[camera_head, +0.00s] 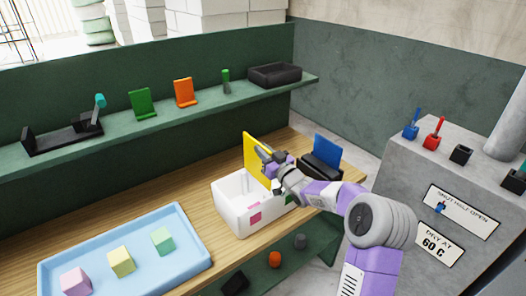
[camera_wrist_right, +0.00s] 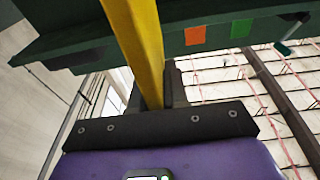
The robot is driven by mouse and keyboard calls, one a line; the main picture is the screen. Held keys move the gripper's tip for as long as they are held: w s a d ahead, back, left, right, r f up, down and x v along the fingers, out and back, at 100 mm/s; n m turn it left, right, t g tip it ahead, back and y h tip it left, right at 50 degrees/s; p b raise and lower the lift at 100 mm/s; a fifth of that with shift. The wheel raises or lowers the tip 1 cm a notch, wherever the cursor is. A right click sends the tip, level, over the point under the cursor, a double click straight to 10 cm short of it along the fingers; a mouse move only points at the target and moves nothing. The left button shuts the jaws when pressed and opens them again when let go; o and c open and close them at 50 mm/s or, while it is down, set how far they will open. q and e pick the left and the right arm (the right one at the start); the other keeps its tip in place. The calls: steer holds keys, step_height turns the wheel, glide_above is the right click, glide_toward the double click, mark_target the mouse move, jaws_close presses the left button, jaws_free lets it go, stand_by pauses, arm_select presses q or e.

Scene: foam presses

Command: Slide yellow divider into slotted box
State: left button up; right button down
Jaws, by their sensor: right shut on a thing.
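The yellow divider (camera_head: 256,159) is a thin upright panel in the head view, above the white slotted box (camera_head: 236,214). Its lower edge reaches the box opening; I cannot tell whether it sits in a slot. My right gripper (camera_head: 272,166) is shut on the divider at its right side. In the right wrist view the divider (camera_wrist_right: 137,45) shows edge-on as a yellow strip between the jaws (camera_wrist_right: 158,92). The box stands on the wooden bench (camera_head: 160,190), with a pink patch on its front. My left gripper is not in view.
A blue tray (camera_head: 191,268) with pink, yellow and green blocks lies left of the box. A black holder with a blue panel (camera_head: 327,151) stands behind right of it. A green shelf (camera_head: 215,103) with stands runs behind. A grey machine (camera_head: 410,170) is at right.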

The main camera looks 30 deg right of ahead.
mark_target(263, 181)
steer(key=shift+b, duration=0.65)
stand_by(1.1)
steer(key=shift+f, duration=0.15)
steer(key=shift+f+b, duration=0.35)
steer(key=shift+b, duration=0.1)
steer(key=shift+f+b, duration=5.4)
steer(key=shift+f, duration=0.65)
steer(key=c, duration=1.1)
jaws_free()
steer(key=shift+o, duration=0.2)
steer(key=shift+s+f, duration=0.1)
